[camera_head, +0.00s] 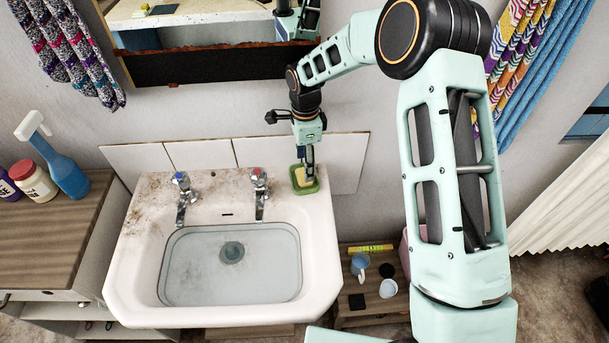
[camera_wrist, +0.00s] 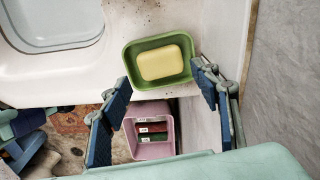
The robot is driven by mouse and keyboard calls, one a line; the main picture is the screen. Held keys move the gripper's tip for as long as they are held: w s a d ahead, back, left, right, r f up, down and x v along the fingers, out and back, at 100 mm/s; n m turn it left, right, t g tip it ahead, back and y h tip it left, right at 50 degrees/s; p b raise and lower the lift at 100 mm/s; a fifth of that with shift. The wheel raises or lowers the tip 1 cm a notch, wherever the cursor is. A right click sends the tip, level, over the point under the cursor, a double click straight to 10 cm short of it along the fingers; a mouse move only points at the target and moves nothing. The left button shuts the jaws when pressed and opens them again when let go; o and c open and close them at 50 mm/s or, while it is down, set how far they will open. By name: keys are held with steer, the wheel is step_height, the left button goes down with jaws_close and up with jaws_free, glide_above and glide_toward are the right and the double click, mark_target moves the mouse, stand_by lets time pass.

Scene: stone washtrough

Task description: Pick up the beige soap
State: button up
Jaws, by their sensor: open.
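The beige soap (camera_wrist: 161,62) lies in a green soap dish (camera_wrist: 133,79) on the back right corner of the white sink. In the head view the soap is mostly hidden behind my gripper, while the green dish (camera_head: 304,187) shows around it. My gripper (camera_head: 309,176) points down over the dish in the head view. In the wrist view its two blue-padded fingers (camera_wrist: 164,85) are spread wide and empty, one on each side of the dish's near edge. The soap appears just ahead of the fingertips; I cannot tell whether the fingers touch the dish.
The sink (camera_head: 318,245) has two taps left of the dish. A tiled wall (camera_head: 345,163) stands close behind, with a mirror above. A low wooden stand (camera_head: 350,312) with cups is at right. A pink bin (camera_wrist: 151,112) sits below the sink edge.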

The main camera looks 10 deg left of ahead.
step_height(320, 180, down, 4)
steer(key=shift+w+r+p, duration=0.1)
steer(key=shift+p, duration=0.4)
steer(key=shift+f, duration=0.2)
steer(key=shift+d, duration=0.1)
steer(key=shift+c, duration=0.2)
steer(key=c, duration=1)
